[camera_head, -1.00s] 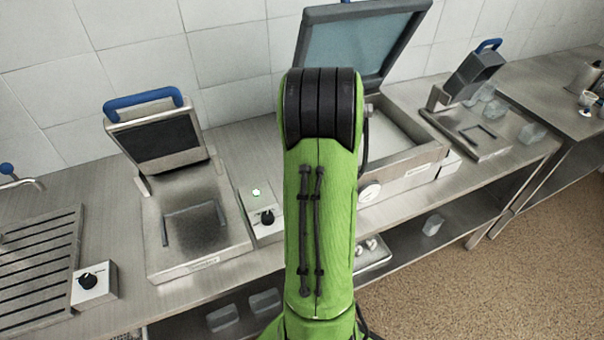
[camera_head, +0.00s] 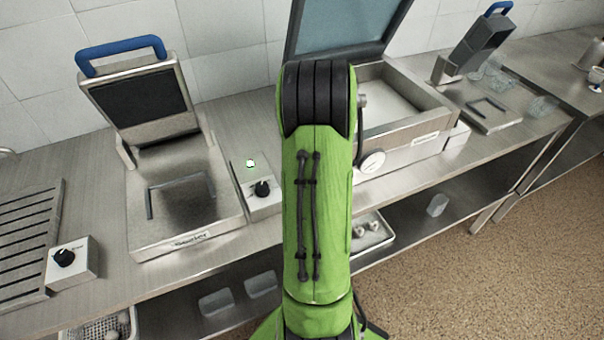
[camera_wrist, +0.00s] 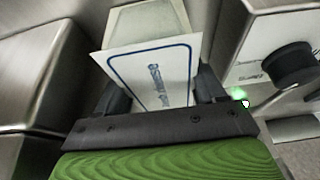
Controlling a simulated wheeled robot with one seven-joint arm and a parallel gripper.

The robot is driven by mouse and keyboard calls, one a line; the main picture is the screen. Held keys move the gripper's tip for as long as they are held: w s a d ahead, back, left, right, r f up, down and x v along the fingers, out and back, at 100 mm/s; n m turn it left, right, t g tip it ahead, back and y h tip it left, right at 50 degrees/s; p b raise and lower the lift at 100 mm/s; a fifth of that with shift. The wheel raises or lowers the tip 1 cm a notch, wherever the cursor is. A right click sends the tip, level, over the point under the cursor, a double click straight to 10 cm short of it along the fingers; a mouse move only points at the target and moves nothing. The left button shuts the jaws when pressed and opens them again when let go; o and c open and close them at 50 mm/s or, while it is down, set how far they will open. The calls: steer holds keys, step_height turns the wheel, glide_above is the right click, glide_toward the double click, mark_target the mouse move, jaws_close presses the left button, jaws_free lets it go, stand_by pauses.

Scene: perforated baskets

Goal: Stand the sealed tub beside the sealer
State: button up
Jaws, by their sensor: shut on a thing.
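The tub (camera_wrist: 150,25) is pale and shows at the top of the wrist view, topped by a white film (camera_wrist: 155,75) with a blue border and print. My gripper (camera_wrist: 160,92) is shut on it, a dark finger on each side. In the head view my green arm hides gripper and tub. A steel sealer (camera_head: 190,222) with a blue handle stands open on the counter, left of my arm, its frame empty. In the wrist view a steel body (camera_wrist: 50,60) lies left of the tub. I cannot tell whether the tub touches the counter.
A control box (camera_head: 262,190) with a black knob and green light stands right of the sealer; a similar box shows close right of the tub (camera_wrist: 275,55). A larger open-lidded machine (camera_head: 400,150) and a smaller blue-handled one (camera_head: 490,108) stand farther right. Several clear tubs lie about.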

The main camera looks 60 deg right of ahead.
steer(key=shift+r, duration=0.15)
steer(key=o, duration=1.4)
step_height(320, 180, up, 11)
steer(key=p, duration=0.7)
steer(key=shift+p, duration=0.4)
